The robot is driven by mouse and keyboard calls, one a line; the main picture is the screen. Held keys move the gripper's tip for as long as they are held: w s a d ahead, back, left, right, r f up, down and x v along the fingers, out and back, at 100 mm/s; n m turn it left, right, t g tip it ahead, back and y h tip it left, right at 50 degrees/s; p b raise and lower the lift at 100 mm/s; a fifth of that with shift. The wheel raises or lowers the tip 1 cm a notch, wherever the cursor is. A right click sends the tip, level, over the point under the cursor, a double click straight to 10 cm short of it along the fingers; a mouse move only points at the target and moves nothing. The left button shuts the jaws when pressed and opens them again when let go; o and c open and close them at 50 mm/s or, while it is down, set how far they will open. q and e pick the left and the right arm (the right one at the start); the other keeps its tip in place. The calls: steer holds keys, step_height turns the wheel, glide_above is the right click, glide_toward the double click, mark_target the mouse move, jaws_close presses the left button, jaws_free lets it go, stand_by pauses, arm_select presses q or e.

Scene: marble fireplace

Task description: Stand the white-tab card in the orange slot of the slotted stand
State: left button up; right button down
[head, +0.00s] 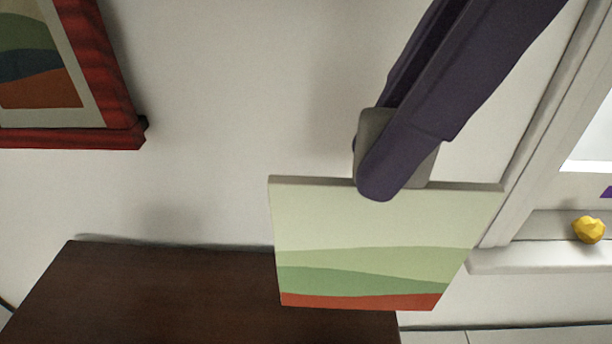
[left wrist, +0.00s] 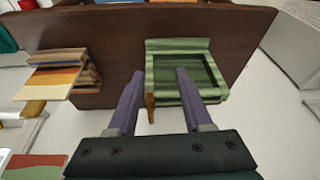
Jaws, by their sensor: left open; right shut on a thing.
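My right gripper (head: 392,182) comes down from the upper right in the head view. It is shut on the top edge of a flat card (head: 375,245) with pale cream, green and red-orange bands. The card hangs nearly upright, its lower part overlapping the dark brown top. No white tab shows on it. My left gripper (left wrist: 158,75) is open in the left wrist view, its fingers over a green open box or frame (left wrist: 180,47). A striped wooden piece (left wrist: 72,62) with a yellow and orange panel is to its left. I cannot tell whether it is the slotted stand. No orange slot is clear.
The dark brown top (head: 180,295) lies against the white wall and looks bare at left. It also shows in the left wrist view (left wrist: 118,55). A red-framed picture (head: 120,137) hangs at upper left. A yellow lump (head: 589,229) sits on the window sill (head: 540,260).

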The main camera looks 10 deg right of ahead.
steer(key=shift+f, duration=0.45)
step_height(320, 180, down, 19)
steer(key=b, duration=0.5)
steer(key=shift+f, duration=0.15)
steer(key=c, duration=1.4)
jaws_free()
steer(key=shift+f, duration=0.1)
steer(key=o, duration=0.5)
